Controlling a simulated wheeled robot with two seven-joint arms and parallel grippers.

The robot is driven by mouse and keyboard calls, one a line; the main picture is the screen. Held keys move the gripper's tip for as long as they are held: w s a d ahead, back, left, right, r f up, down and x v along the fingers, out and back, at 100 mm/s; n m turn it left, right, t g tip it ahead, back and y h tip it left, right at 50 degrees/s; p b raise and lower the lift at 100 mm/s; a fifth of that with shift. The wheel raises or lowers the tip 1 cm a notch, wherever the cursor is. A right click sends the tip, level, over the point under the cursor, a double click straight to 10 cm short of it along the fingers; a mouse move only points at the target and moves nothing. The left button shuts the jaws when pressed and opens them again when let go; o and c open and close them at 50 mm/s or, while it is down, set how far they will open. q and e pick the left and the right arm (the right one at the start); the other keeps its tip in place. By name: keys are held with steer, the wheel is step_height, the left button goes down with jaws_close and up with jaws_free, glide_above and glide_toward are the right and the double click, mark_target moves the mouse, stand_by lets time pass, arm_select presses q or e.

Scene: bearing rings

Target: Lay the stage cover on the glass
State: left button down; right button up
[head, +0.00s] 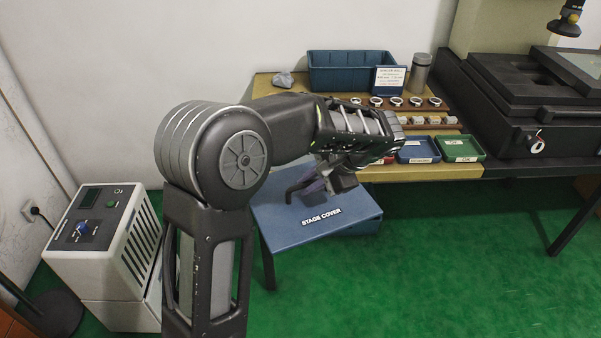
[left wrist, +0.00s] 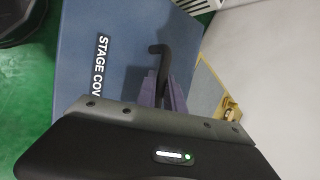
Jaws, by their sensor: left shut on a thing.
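The same lettered surface shows in the left wrist view (left wrist: 125,30). A bent black handle (head: 301,188) stands over the panel and shows in the left wrist view (left wrist: 161,58). My left gripper (head: 322,184) is shut on this handle, its purplish fingers (left wrist: 175,97) on both sides.
The bench (head: 262,90) carries a blue bin (head: 335,72), a grey cylinder (head: 420,73), several rings, a blue tray (head: 416,150) and a green tray (head: 461,148). A white cabinet (head: 95,240) stands at left. Green floor (head: 450,260) is open in front.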

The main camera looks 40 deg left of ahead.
mark_target(340, 207)
arm_select(q)
steer(key=d+f+n+p, duration=0.1)
steer(key=d, duration=0.1)
steer(key=d+f+n+g+p, duration=0.1)
steer(key=d+f, duration=0.1)
steer(key=d, duration=0.1)
steer(key=w+d+f+n+g+p, duration=0.1)
steer(key=d, duration=0.1)
steer(key=shift+d+f+p, duration=0.2)
steer(key=shift+f+p, duration=0.05)
steer(key=shift+p, duration=0.1)
steer(key=s+d+f+n+p, duration=0.1)
steer(key=d+f+p, duration=0.3)
steer(key=d+f, duration=0.2)
steer(key=shift+s+d+h, duration=0.15)
steer(key=shift+d+h, duration=0.15)
steer(key=shift+d, duration=0.35)
arm_select(e)
step_height(340, 207, up, 8)
steer(key=shift+s+r, duration=0.15)
steer(key=shift+d, duration=0.1)
steer(key=shift+c, duration=0.3)
